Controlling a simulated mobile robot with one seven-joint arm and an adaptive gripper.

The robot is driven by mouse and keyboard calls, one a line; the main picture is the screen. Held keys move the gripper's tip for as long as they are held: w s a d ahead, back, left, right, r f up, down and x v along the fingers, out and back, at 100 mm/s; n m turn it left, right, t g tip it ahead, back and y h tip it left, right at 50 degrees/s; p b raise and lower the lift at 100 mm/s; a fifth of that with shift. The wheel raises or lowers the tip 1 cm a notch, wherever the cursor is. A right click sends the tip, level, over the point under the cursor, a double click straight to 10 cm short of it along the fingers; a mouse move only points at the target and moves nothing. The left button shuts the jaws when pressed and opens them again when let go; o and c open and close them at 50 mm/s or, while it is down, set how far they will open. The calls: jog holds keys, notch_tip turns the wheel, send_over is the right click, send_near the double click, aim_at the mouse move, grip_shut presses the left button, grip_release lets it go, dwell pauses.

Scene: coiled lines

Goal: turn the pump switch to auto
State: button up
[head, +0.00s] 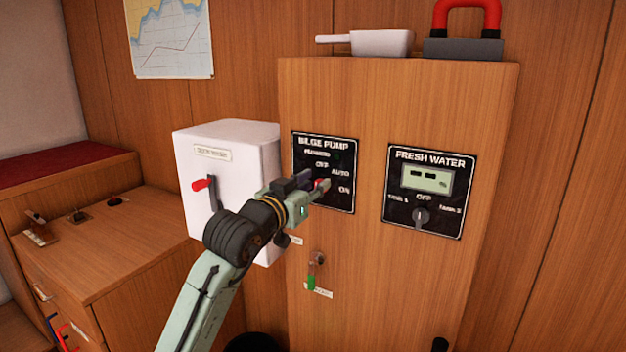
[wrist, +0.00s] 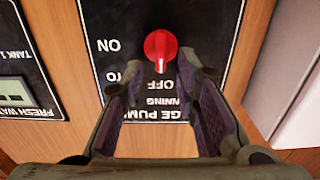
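The pump switch is a round red knob (wrist: 161,46) on the black bilge pump panel (head: 340,202). In the wrist view, which shows the panel upside down, its light pointer mark faces the OFF label; AUTO, partly hidden, and ON lie to the left. My gripper (wrist: 160,84) is open, its two fingers spread with nothing between them. The knob shows just beyond the fingertips, roughly centred between them, and no contact is visible. In the head view my gripper (head: 314,188) is close in front of the panel and covers most of the knob.
A fresh water panel (head: 430,192) with a grey knob is to the right. A white box (head: 240,148) with a red lever stands left, close to my arm. A green-tipped key switch (head: 313,272) is below. A red-shackled padlock (head: 464,47) sits on the cabinet top.

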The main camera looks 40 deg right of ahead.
jog(key=shift+w+d, duration=0.15)
jog(key=shift+d, duration=0.05)
jog(key=shift+c, duration=0.5)
grip_shut()
